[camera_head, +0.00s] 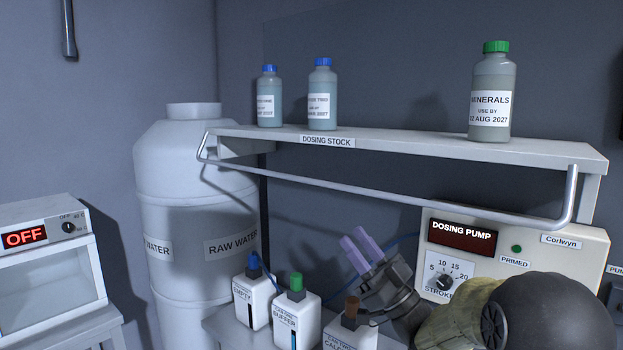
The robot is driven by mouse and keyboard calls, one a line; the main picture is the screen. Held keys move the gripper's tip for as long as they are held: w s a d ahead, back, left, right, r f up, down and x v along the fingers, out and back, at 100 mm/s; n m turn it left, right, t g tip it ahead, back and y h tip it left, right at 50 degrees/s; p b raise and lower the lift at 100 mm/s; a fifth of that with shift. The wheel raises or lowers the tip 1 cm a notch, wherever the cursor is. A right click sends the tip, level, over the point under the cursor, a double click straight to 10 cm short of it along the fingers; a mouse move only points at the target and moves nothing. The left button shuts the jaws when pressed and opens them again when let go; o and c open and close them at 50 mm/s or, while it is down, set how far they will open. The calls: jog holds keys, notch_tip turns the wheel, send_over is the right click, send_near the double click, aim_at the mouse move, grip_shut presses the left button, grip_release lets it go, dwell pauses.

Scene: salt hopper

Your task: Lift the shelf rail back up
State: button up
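The shelf rail (385,193) is a thin grey metal bar with bent ends. It hangs below the front edge of the DOSING STOCK shelf (420,150), joined near the shelf's two ends. My gripper (354,237) has two purple fingers pointing up and to the left. Its fingertips show below the middle of the rail in the picture, apart from it. A narrow gap shows between the fingers, and I see nothing held. How far the gripper is from the rail in depth is hard to tell.
On the shelf stand two blue-capped bottles (322,98) (268,100) and a green-capped MINERALS bottle (491,95). Below are small white containers (296,322) and the dosing pump (588,262). A raw water tank (180,205) stands left. Wall space beneath the rail is open.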

aim_at(311, 182)
jog(key=p+x, duration=0.5)
jog(key=x, duration=0.8)
jog(key=shift+w+a+r+p, duration=0.1)
jog(key=shift+w+r+p, duration=0.05)
jog(key=shift+r+p, duration=0.2)
jog(key=shift+w+a+r, duration=0.3)
jog(key=shift+a+r, duration=0.05)
jog(key=shift+a, duration=0.1)
grip_shut()
